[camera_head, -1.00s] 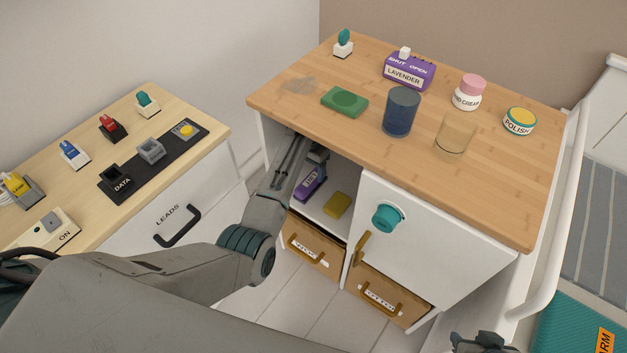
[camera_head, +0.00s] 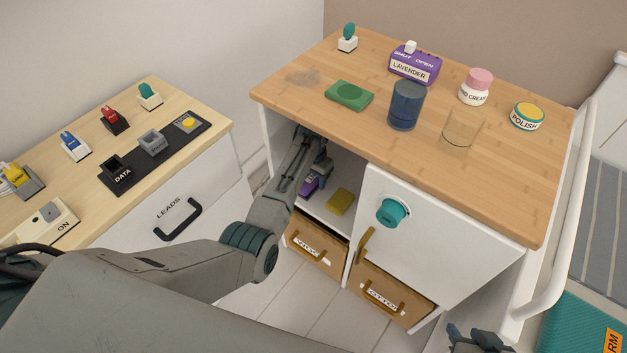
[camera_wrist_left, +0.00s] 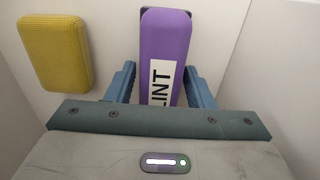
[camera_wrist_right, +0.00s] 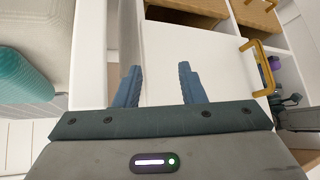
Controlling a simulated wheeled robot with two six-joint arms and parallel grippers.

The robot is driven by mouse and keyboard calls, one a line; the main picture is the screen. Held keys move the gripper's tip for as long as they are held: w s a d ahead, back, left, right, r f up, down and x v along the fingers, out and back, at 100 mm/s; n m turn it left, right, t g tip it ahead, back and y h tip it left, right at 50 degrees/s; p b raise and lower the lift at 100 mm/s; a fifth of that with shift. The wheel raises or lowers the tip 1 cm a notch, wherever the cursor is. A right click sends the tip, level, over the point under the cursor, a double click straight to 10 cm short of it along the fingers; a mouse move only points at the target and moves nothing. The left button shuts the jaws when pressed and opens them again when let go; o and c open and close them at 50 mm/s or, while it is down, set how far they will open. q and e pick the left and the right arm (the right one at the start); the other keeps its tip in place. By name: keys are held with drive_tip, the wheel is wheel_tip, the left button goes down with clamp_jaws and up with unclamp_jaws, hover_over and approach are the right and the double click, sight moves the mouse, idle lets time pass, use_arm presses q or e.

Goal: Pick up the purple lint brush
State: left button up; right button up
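The purple lint brush (camera_head: 309,186) lies on the open shelf of the wooden-topped cabinet, partly hidden by my left arm. In the left wrist view the lint brush (camera_wrist_left: 166,50), with a white LINT label, lies between the two blue fingers of my left gripper (camera_wrist_left: 158,85). The fingers stand on either side of it, with a narrow gap visible, so the gripper looks open around it. My right gripper (camera_wrist_right: 158,88) is open and empty, low at the front right of the cabinet; it shows at the bottom edge of the head view (camera_head: 478,340).
A yellow sponge (camera_head: 340,201) lies beside the brush on the shelf. Drawers (camera_head: 318,246) sit below, and the wooden top (camera_head: 330,65) overhangs the shelf.

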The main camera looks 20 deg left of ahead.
use_arm(q)
drive_tip(key=c, duration=0.6)
